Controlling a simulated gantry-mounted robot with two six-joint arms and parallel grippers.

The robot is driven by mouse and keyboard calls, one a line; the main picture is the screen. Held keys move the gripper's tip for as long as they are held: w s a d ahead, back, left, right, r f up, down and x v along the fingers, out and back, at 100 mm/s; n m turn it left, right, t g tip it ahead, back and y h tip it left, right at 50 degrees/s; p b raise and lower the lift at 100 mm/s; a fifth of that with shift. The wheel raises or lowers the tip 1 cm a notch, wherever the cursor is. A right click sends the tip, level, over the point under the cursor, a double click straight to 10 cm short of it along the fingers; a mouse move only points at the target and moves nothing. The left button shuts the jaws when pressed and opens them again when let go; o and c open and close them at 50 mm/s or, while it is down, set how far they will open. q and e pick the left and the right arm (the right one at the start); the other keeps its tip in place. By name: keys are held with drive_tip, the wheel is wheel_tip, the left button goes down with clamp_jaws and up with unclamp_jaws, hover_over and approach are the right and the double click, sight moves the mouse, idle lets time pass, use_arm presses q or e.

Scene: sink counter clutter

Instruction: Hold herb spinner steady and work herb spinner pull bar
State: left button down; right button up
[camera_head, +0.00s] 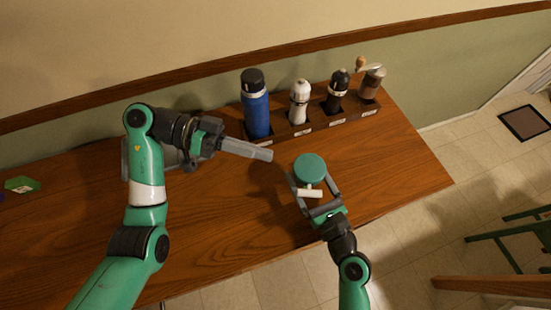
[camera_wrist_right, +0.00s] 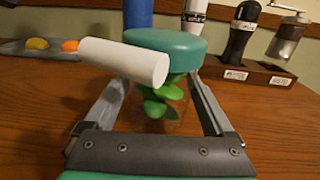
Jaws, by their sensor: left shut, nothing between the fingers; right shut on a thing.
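The herb spinner has a round teal lid (camera_head: 310,167) and a clear bowl with green leaves (camera_wrist_right: 158,100). It stands upright on the wooden counter. Its white pull bar (camera_head: 311,193) sticks out at the front, toward my right wrist, and also shows large in the right wrist view (camera_wrist_right: 125,64). My right gripper (camera_head: 314,184) is shut on the spinner, a finger on each side of the bowl. My left gripper (camera_head: 270,155) is shut and empty, just left of the lid and apart from it. Most of the bowl is hidden under the lid in the head view.
A wooden rack (camera_head: 290,133) along the back holds a blue bottle (camera_head: 256,115), a white mill (camera_head: 299,103), a black mill (camera_head: 337,92) and a hand grinder (camera_head: 372,82). A grey tray with yellow and orange items (camera_wrist_right: 70,46) lies at left. The counter's right end is clear.

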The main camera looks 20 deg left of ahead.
sight(299, 177)
use_arm(q)
drive_tip(key=x, duration=0.9)
drive_tip(key=shift+s, duration=0.1)
drive_tip(key=shift+s+f, duration=0.35)
drive_tip(key=shift+f, duration=0.2)
drive_tip(key=shift+s+f, duration=0.4)
drive_tip(key=shift+f, duration=0.2)
drive_tip(key=shift+s+d+f, duration=0.1)
drive_tip(key=shift+s+f, duration=0.2)
drive_tip(key=shift+f, duration=0.2)
